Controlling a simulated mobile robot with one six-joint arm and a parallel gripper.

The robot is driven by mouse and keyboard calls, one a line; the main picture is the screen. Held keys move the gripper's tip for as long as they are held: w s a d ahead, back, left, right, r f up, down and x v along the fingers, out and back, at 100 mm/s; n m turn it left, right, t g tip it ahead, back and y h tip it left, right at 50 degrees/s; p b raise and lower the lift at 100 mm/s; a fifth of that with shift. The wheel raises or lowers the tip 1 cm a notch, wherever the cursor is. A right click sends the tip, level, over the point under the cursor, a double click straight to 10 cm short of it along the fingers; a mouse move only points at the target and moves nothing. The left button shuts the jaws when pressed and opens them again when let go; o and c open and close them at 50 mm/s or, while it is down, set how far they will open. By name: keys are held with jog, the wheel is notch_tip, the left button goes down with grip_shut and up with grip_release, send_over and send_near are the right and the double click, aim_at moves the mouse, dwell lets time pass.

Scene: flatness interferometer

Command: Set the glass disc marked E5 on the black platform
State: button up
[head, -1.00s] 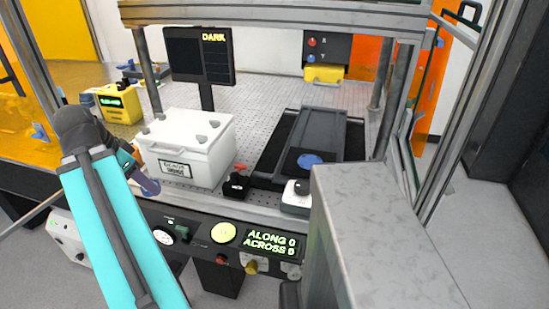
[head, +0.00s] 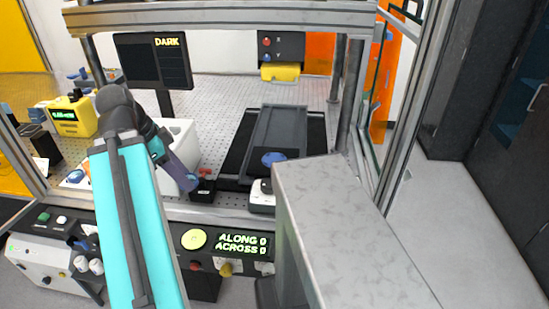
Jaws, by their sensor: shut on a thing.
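The black platform (head: 281,131) is a dark rectangular slide on the bench, right of centre. A blue round piece (head: 273,158) is at its front end; I read no mark on it. My arm reaches up from the bottom left, and its purple-grey end part (head: 184,175) hangs in front of the white box, left of the platform. I cannot make out the jaws or anything between them. I find no readable E5. A small blue round thing (head: 75,176) lies on something white left of my arm, too small to identify.
The white box (head: 187,133) is partly behind my arm. A small black device (head: 203,187) and a white device (head: 262,197) stand near the bench's front edge. A frame beam (head: 225,17) crosses above. A grey block (head: 345,210) fills the right foreground. The screen (head: 153,60) reads DARK.

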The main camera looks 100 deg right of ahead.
jog(key=s+a+r+m, duration=0.1)
jog(key=s+m, duration=0.1)
jog(key=s, duration=0.6)
jog(key=s+a+r+m+y+p, duration=0.1)
jog(key=s+a+m, duration=0.1)
jog(key=s, duration=0.7)
jog(key=shift+s+a+r+y, duration=0.15)
jog(key=shift+s+a+y, duration=0.05)
jog(key=shift+s+y, duration=0.1)
jog(key=shift+w+d, duration=0.1)
jog(key=shift+w, duration=0.15)
